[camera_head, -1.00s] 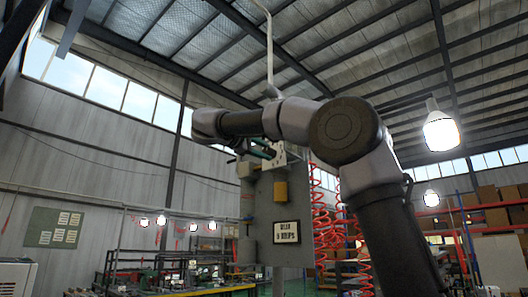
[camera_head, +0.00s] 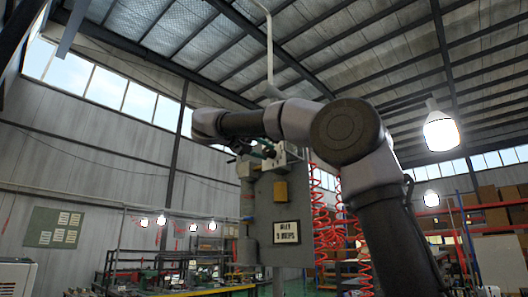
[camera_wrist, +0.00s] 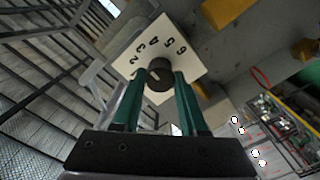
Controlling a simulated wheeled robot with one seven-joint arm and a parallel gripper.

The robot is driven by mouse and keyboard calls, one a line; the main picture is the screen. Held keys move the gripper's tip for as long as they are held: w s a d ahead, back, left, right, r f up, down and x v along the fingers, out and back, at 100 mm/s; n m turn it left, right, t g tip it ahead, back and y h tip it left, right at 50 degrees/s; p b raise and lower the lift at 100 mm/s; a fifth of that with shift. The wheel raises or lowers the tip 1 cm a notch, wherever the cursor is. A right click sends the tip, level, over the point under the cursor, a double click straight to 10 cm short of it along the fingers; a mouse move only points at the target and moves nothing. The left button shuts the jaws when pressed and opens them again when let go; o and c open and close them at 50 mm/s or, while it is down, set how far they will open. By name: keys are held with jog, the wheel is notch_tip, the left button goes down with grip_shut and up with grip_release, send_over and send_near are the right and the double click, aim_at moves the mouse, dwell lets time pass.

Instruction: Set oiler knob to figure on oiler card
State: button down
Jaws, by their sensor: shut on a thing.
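The oiler knob (camera_wrist: 158,84) is dark and round, with a pale pointer mark, in the wrist view. It sits on a white dial plate (camera_wrist: 185,38) with the figures 2 to 6 in an arc. My gripper (camera_wrist: 161,74) has its two green fingers on either side of the knob, shut on it. In the head view my gripper (camera_head: 258,150) is at the top of the grey panel, and the knob is hidden. The oiler card (camera_head: 286,232) is white with a dark frame, low on the panel. Its lower line seems to read "3 DROPS", but it is small and blurred.
A bench with equipment (camera_head: 185,280) stands behind at the lower left.

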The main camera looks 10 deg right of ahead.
jog(key=m, duration=0.5)
jog(key=shift+f+m, duration=0.1)
jog(key=shift+m, duration=0.2)
jog(key=m, duration=0.5)
jog(key=shift+m, duration=0.3)
jog(key=shift+c, duration=2.2)
grip_release()
jog(key=v, duration=1)
jog(key=shift+s+a, duration=0.25)
jog(key=shift+a, duration=0.05)
